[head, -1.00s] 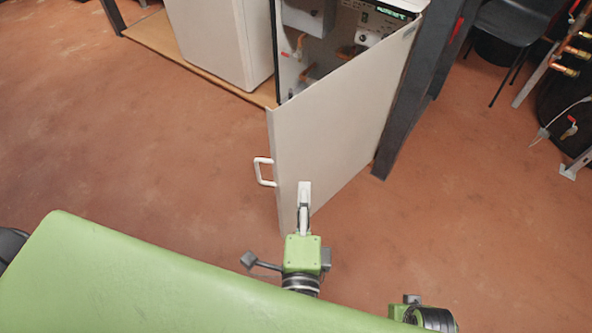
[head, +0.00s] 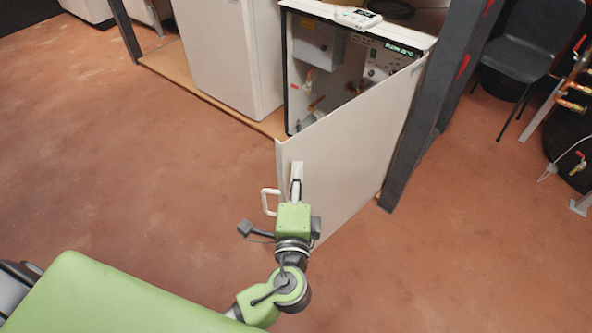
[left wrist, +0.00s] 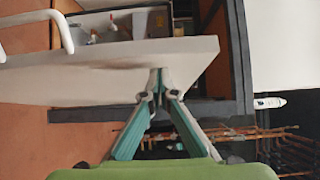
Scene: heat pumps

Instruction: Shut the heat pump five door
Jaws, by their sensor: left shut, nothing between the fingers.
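The heat pump door (head: 350,150) is a white panel standing open, hinged at the right of its cabinet. A white handle (head: 265,201) sticks out at its free left edge. The open cabinet (head: 318,82) behind it shows a grey box, valves and a small display. My left gripper (head: 297,168) is shut and empty, in front of the door's outer face near the free edge. In the left wrist view the shut fingertips (left wrist: 158,75) are at the door panel (left wrist: 90,75); I cannot tell whether they touch it. My right gripper is out of view.
Another white unit (head: 230,55) stands left of the open cabinet on a wooden base (head: 180,75). A dark post (head: 425,120) stands right of the door. A dark chair (head: 530,45) and copper pipes (head: 572,100) are farther right. The floor at left is clear.

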